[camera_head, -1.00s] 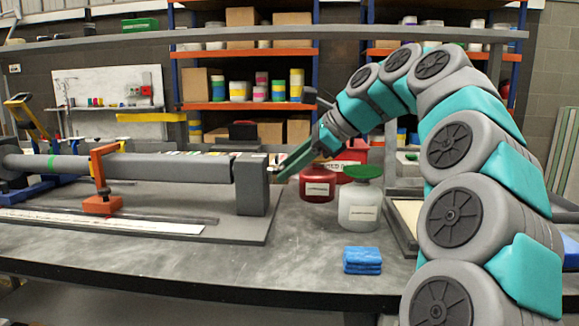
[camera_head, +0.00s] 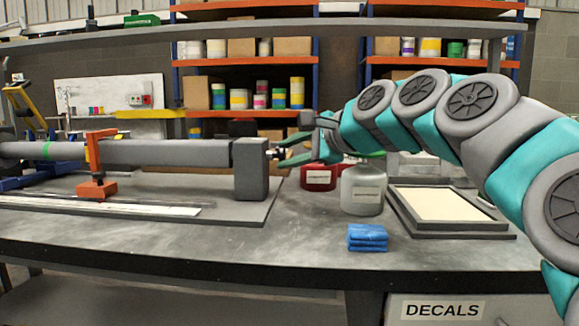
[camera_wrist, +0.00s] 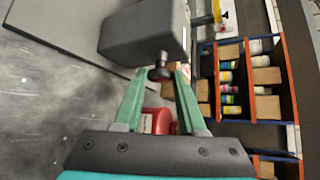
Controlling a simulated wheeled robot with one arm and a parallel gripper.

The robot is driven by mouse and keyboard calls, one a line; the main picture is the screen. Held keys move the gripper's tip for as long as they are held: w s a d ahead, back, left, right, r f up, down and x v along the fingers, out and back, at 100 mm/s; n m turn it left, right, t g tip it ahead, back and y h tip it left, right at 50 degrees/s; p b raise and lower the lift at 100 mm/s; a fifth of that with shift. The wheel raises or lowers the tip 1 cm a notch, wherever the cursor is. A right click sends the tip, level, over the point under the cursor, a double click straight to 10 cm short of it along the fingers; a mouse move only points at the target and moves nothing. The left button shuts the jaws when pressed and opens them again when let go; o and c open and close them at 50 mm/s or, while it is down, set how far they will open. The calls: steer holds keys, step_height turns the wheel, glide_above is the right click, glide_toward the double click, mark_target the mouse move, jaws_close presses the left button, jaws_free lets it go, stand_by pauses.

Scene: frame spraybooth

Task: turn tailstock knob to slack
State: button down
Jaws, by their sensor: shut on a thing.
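The tailstock (camera_head: 250,182) is a grey block at the right end of a long grey tube on the bench. Its small dark knob (camera_head: 271,154) sticks out of the right face. In the wrist view the tailstock (camera_wrist: 146,32) is at the top, with the knob (camera_wrist: 159,73) between my green fingertips. My gripper (camera_head: 283,156) comes from the right and is shut on the knob; its fingers (camera_wrist: 160,82) lie on either side of it. The knob's far side and any marking on it are hidden.
A red jar (camera_head: 318,180) and a white jar (camera_head: 361,190) stand just right of the tailstock, below my wrist. Blue folded cloths (camera_head: 367,238) lie in front. A framed tray (camera_head: 440,205) is at right. An orange clamp (camera_head: 97,188) holds the tube.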

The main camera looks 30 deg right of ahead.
steer(key=n+t+b, duration=0.1)
steer(key=b, duration=0.1)
steer(key=f+n+t+b, duration=0.1)
steer(key=b, duration=0.1)
steer(key=shift+s+a+t+b, duration=0.1)
steer(key=shift+a+t+b, duration=0.05)
steer(key=shift+t+b, duration=0.25)
steer(key=shift+r+n+t+b, duration=0.1)
steer(key=shift+n+t+b, duration=0.6)
steer(key=shift+n+b, duration=0.25)
steer(key=c, duration=0.5)
jaws_free()
steer(key=shift+s, duration=0.15)
steer(key=v, duration=0.7)
steer(key=shift+s, duration=0.25)
